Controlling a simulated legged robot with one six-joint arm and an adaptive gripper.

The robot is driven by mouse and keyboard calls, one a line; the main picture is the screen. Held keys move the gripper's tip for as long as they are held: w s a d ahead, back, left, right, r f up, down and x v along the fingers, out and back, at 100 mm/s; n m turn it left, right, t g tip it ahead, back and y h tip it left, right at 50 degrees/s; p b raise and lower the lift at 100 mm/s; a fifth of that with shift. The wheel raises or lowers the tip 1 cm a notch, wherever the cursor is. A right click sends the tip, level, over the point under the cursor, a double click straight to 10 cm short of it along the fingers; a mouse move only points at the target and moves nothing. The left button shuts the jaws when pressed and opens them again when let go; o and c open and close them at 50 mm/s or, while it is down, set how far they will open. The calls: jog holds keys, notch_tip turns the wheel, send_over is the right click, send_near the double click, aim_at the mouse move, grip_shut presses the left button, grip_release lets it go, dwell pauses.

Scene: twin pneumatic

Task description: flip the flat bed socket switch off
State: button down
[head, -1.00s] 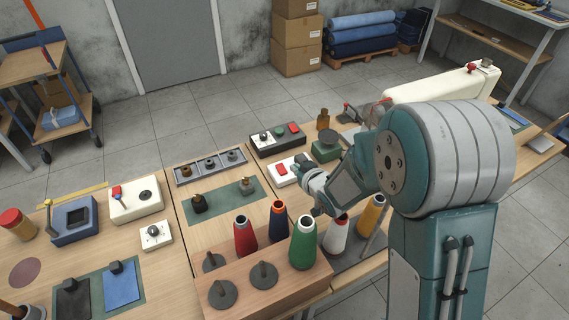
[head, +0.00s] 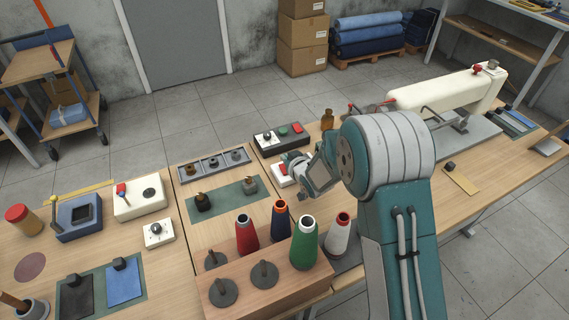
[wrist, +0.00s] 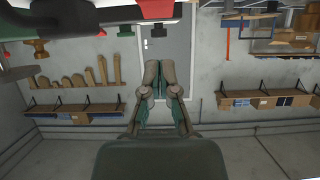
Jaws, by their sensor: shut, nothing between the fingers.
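A white socket box with a red switch (head: 281,176) stands on the middle bench, partly hidden behind my gripper (head: 293,160). I cannot tell the switch's position or whether it belongs to the flat bed machine. My gripper is close over the box; contact cannot be told. In the wrist view, my gripper (wrist: 161,68) is shut and empty, its fingers together. That view looks upside down, with a red part (wrist: 157,9) at its top edge beyond the fingertips. Another white box with a red-and-blue lever (head: 137,198) stands on the left bench.
Thread cones, including a green one (head: 304,245), stand in front. A cream sewing machine (head: 440,92) is at the right. A green mat (head: 222,205) lies to the left.

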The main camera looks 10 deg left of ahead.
aim_at(282, 165)
jog(key=shift+w+a+f, duration=0.2)
jog(key=shift+f, duration=0.65)
jog(key=shift+w+a+f, duration=0.15)
jog(key=shift+a+f, duration=0.05)
jog(key=shift+f, duration=0.65)
jog(key=shift+w+a+f+g+h, duration=0.1)
jog(key=shift+w+f+g+h, duration=0.05)
jog(key=shift+f+g+h, duration=0.2)
jog(key=shift+r, duration=0.1)
jog(key=shift+s+d, duration=0.5)
jog(key=shift+s, duration=0.15)
